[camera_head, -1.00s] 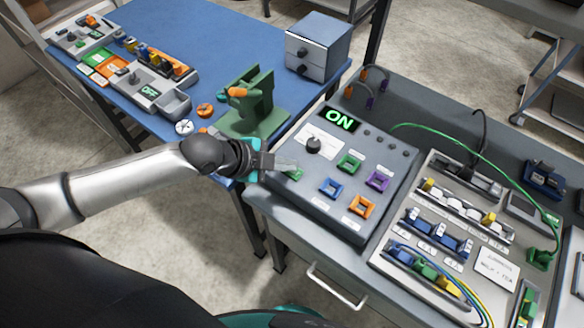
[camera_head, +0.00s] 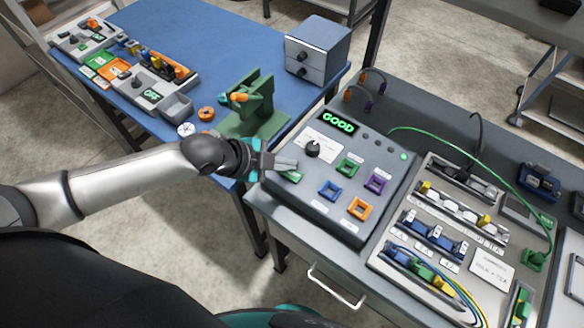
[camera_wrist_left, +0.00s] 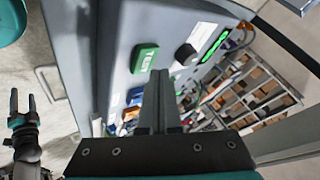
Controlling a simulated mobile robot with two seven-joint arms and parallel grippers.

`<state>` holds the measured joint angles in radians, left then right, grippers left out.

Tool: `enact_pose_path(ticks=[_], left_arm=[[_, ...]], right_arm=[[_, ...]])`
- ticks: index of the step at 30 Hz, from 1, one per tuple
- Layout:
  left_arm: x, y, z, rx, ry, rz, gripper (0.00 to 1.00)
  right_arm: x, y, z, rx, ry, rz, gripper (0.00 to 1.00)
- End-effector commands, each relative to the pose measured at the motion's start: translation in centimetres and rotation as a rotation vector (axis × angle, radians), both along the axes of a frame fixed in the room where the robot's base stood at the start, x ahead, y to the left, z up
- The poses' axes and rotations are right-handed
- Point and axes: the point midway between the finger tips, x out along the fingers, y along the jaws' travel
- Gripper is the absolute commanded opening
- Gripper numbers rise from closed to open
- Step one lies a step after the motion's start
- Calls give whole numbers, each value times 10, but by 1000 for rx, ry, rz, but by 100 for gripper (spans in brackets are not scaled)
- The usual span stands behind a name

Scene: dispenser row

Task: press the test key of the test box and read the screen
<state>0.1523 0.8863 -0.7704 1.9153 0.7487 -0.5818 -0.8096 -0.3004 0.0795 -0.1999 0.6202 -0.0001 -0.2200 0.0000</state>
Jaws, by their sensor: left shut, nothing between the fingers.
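The test box (camera_head: 330,215) is a grey sloped panel on the right bench. Its screen (camera_head: 339,122) reads GOOD in green. The green test key (camera_head: 291,177) is at the box's left edge and shows again in the left wrist view (camera_wrist_left: 145,59). My left gripper (camera_head: 292,163) is shut and empty, its tips over or close beside the key, partly hiding it in the head view. Contact cannot be told. My right gripper (camera_wrist_left: 22,103) shows at the left of the wrist view, its fingers apart.
The box also bears a black knob (camera_head: 313,149) and blue (camera_head: 330,190), purple (camera_head: 377,184) and orange (camera_head: 360,208) square sockets. A green lamp (camera_head: 403,156) is lit. A green holder (camera_head: 252,107) stands close to my left gripper. A connector panel (camera_head: 405,262) lies right.

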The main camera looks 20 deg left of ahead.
Motion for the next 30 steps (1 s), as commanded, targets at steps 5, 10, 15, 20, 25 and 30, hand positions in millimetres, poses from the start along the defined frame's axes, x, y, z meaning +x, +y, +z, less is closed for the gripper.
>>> enact_pose_path(ticks=[5, 10, 15, 20, 25, 30], left_arm=[[0, 0, -1, 0, 0, 0, 0], [0, 0, 3, 1, -1, -1, 0], [0, 0, 20, 0, -1, 0, 0], [1, 0, 37, 1, -2, -1, 0], [0, 0, 51, 0, -1, 0, 0], [0, 0, 50, 1, -1, -1, 0]], right_arm=[[0, 0, -1, 0, 0, 0, 63], [0, 0, 3, 0, 0, 0, 63], [0, 0, 19, 0, 0, 0, 63], [0, 0, 36, 0, 0, 0, 63], [0, 0, 50, 0, 0, 0, 63], [0, 0, 50, 0, 0, 0, 63]])
